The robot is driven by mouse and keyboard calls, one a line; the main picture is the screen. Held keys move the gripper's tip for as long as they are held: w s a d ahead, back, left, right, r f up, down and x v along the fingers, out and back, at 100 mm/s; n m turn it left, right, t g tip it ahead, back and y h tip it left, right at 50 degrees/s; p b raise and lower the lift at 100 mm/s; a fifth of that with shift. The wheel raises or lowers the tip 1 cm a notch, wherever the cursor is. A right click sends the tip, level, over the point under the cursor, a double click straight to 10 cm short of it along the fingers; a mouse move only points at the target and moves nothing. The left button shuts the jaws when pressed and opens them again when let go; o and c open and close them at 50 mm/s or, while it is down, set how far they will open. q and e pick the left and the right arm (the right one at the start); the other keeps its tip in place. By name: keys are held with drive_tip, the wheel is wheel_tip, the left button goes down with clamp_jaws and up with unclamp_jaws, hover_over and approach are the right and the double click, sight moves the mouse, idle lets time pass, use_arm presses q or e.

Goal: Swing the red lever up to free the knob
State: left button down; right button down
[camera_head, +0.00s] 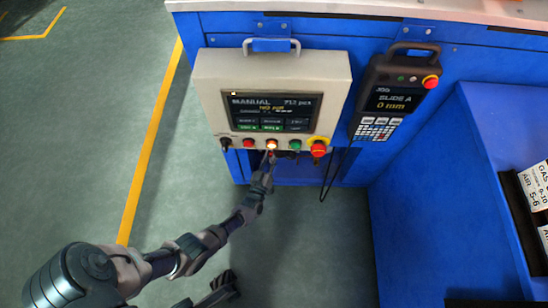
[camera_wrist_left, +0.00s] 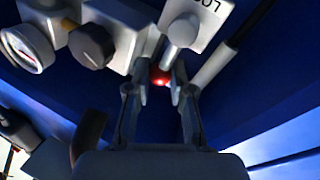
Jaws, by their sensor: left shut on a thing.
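My left gripper (camera_head: 268,158) reaches up under the front of the control box in the head view. In the left wrist view its two fingers (camera_wrist_left: 160,88) are closed in on a small red part, the red lever (camera_wrist_left: 160,77), and only a little of it shows between the fingertips. A dark round knob (camera_wrist_left: 91,46) on a grey block sits to the left of the fingers, apart from them. A pale rounded part (camera_wrist_left: 181,31) hangs just above the fingertips. The lever and knob are hidden in the head view.
The control box (camera_head: 213,75) has a screen and a row of buttons, with a red stop button (camera_head: 318,149) at right. A hand pendant (camera_head: 398,80) hangs beside it, its cable looping down. A gauge (camera_wrist_left: 26,48) sits left of the knob. Floor at left is clear.

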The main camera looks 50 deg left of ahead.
use_arm(q)
drive_tip(key=shift+s+f, duration=0.1)
drive_tip(key=c, duration=1.3)
unclamp_jaws()
drive_tip(key=shift+a, duration=0.1)
drive_tip(key=v, duration=1.2)
drive_tip(key=shift+f, duration=0.1)
